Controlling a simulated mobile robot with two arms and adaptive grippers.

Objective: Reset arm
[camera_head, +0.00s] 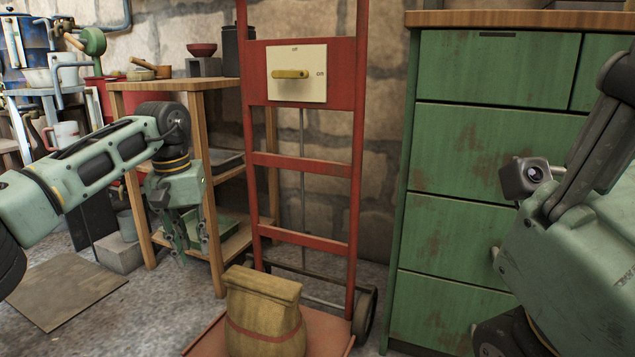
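My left arm comes in from the left, and its gripper (191,243) hangs pointing down in front of the wooden shelf. Its two fingers are apart with nothing visible between them, so it looks open and empty. My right arm fills the right edge, close to the camera; its fingers do not show. A cream switch panel (312,92) marked ON at its right is fixed to the red hand truck (303,164). Its yellow lever (290,74) lies level. My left gripper is left of and below the panel, apart from it.
A yellow sack (263,317) stands on the hand truck's base plate. A green drawer cabinet (470,240) stands at right, partly behind my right arm. The wooden shelf (195,86) is close behind my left gripper. A flat board (65,287) lies on the floor at left.

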